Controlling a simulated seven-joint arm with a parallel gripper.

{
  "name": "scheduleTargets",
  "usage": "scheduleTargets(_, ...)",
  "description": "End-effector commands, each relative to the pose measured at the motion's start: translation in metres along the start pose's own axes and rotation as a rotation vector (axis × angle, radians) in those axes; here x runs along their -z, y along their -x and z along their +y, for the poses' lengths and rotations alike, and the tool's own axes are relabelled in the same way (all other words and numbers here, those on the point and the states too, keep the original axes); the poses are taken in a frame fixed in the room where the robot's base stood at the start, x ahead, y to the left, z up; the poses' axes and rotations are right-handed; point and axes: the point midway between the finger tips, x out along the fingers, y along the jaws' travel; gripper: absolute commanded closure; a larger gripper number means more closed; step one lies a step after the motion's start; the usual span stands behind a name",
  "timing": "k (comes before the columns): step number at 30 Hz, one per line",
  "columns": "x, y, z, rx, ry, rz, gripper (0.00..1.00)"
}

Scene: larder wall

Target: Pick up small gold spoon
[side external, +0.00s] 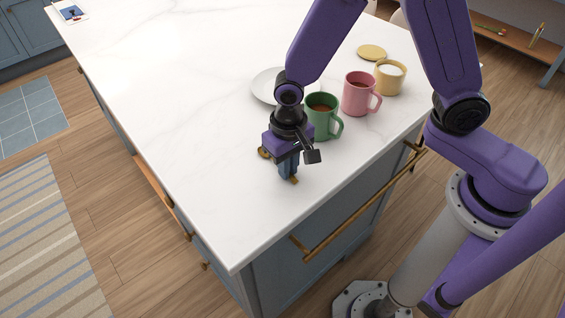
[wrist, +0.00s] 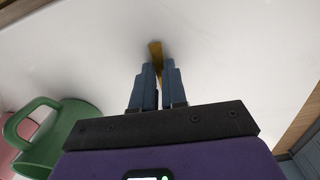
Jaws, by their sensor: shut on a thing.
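The small gold spoon (side external: 264,153) is at the near part of the white countertop. In the side external view its bowl shows left of my gripper (side external: 288,178) and its handle end pokes out below the fingers. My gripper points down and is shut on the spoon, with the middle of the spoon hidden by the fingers. In the wrist view a gold piece of the spoon (wrist: 155,52) shows beyond and between the blue fingertips (wrist: 157,70). I cannot tell whether the spoon still touches the counter.
A green mug (side external: 323,118) stands close behind my gripper, with a pink mug (side external: 357,94) and a yellow mug (side external: 390,78) farther right. A white plate (side external: 267,86) and a gold lid-like disc (side external: 371,52) lie behind. The counter (side external: 170,100) is clear to the left.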

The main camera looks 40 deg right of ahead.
Motion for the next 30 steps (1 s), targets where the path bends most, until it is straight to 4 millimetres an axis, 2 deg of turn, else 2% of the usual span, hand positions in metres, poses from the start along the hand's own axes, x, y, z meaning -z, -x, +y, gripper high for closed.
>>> scheduleTargets(5, 0.001, 0.007, -0.001, 0.001, 0.000, 0.001, 1.00)
scheduleTargets(11, 0.001, 0.032, -0.001, 0.005, 0.000, 0.004, 1.00)
scheduleTargets(24, -0.045, 0.094, 0.031, 0.004, 0.002, 0.004, 1.00)
scheduleTargets(30, -0.074, 0.108, 0.051, 0.004, 0.002, 0.003, 1.00)
